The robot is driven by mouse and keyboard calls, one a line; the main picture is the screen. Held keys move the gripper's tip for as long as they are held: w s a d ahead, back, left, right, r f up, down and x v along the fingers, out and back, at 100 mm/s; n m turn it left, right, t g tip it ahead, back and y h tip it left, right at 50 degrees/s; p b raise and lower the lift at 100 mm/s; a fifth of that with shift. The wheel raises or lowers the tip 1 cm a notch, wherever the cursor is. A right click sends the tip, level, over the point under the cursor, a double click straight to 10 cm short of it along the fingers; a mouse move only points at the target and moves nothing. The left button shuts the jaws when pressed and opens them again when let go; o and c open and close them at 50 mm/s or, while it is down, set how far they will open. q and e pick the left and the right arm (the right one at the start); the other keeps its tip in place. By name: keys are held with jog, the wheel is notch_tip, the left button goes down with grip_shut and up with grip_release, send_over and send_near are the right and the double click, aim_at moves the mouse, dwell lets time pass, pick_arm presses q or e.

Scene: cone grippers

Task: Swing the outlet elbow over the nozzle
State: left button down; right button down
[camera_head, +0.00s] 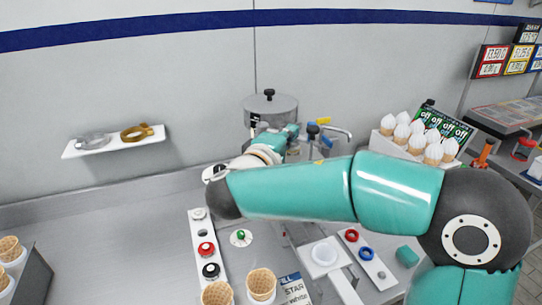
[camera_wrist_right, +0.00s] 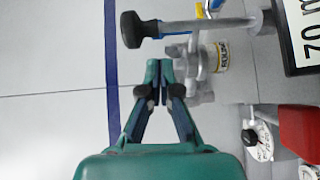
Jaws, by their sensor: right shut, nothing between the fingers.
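A bent silver pipe (camera_head: 335,131), which looks like the outlet elbow, extends right from the dispenser, beside a blue knob (camera_head: 313,128). I cannot identify the nozzle; my right forearm hides the area below. My right gripper (camera_head: 290,133) is beside the dispenser fittings, in front of the steel tank (camera_head: 270,107). In the right wrist view my gripper (camera_wrist_right: 160,70) is shut and empty, its tips close to a silver valve body (camera_wrist_right: 198,58). A dark knob on a metal rod (camera_wrist_right: 215,25) lies above the tips in that picture; contact is unclear. My left gripper is out of view.
A strip with red and black knobs (camera_head: 206,250) and waffle cones (camera_head: 261,284) stand in front. Filled cones (camera_head: 418,140) stand at right. A wall shelf (camera_head: 112,142) is at left.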

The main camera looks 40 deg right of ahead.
jog(key=b+v, duration=0.3)
jog(key=v, duration=0.7)
notch_tip(320, 180, up, 8)
jog(key=m+g+h+b, duration=0.2)
jog(key=m+g+b, duration=0.3)
jog(key=m, duration=1.1)
jog(key=w+a+f+m+g+b, duration=0.1)
jog(key=w+a+f+m+b, duration=0.15)
jog(key=f+m+b, duration=0.5)
jog(key=shift+n, duration=0.75)
jog(key=d, duration=0.4)
jog(key=w+d+p, duration=0.1)
jog(key=d, duration=0.3)
jog(key=w+d+p, duration=0.1)
jog(key=d, duration=0.4)
jog(key=shift+d+f, duration=0.1)
jog(key=shift+f, duration=0.3)
jog(key=shift+d, duration=0.4)
jog(key=shift+f, duration=0.1)
